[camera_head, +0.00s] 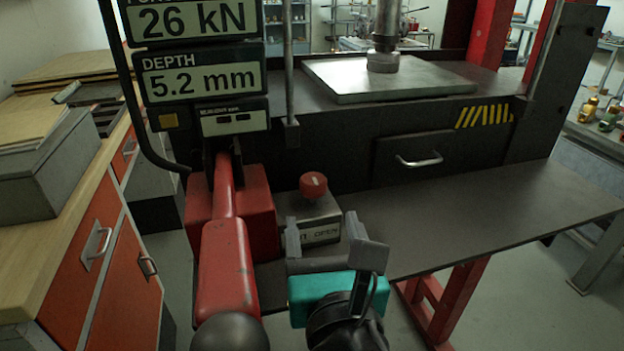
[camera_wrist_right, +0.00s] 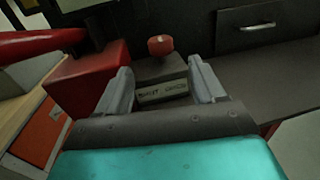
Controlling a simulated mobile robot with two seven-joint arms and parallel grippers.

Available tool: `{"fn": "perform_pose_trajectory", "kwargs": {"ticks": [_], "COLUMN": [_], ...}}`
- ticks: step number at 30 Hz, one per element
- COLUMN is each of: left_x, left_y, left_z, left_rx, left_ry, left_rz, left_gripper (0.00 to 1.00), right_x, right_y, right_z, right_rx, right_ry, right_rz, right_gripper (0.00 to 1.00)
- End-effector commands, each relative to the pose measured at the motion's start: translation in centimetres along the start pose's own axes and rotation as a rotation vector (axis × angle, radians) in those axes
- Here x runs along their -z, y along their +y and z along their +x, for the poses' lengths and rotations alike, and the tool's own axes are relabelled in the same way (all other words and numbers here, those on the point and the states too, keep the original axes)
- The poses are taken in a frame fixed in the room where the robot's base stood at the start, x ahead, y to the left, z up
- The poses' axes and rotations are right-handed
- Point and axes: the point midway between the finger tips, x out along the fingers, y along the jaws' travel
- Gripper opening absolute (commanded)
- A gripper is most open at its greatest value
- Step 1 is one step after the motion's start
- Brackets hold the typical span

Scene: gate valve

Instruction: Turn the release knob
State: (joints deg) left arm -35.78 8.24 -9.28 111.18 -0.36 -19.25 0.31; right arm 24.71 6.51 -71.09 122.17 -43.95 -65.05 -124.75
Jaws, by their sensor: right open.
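In the right wrist view the knob (camera_wrist_right: 161,46) is ahead of my right gripper, near the middle between the finger directions. My right gripper (camera_head: 322,232) is open and empty, with its two grey fingers apart. It is in front of the block, on the near side and lower than the knob. I cannot see it touching the knob. My left gripper is not in view.
A red pump lever (camera_head: 226,270) with a black ball end rises close left of my right gripper. A red pump body (camera_head: 257,212) stands left of the block. A drawer with a handle (camera_head: 418,160) is behind. The dark bench top (camera_head: 490,210) is clear at right.

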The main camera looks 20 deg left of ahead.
Motion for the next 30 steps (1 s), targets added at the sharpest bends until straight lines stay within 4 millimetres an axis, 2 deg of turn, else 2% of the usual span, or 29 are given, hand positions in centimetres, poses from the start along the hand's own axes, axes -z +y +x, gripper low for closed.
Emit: {"fn": "perform_pose_trajectory", "kwargs": {"ticks": [9, 15, 21, 30], "left_x": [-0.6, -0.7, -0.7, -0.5], "left_y": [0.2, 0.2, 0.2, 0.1], "left_z": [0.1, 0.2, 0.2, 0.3], "left_rx": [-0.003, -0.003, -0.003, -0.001], "left_ry": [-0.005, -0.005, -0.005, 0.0], "left_rz": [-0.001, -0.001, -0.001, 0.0], "left_gripper": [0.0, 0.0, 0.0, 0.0], "right_x": [0.0, 0.0, 0.0, 0.0], "right_y": [0.0, 0.0, 0.0, 0.0], "right_z": [6.7, 9.6, 10.8, 11.0], "right_rx": [0.001, 0.0, 0.0, -0.001], "right_ry": [-0.001, 0.0, 0.001, 0.0], "right_rz": [0.003, 0.004, 0.006, 0.006], "right_gripper": [0.69, 0.69, 0.69, 0.69]}}
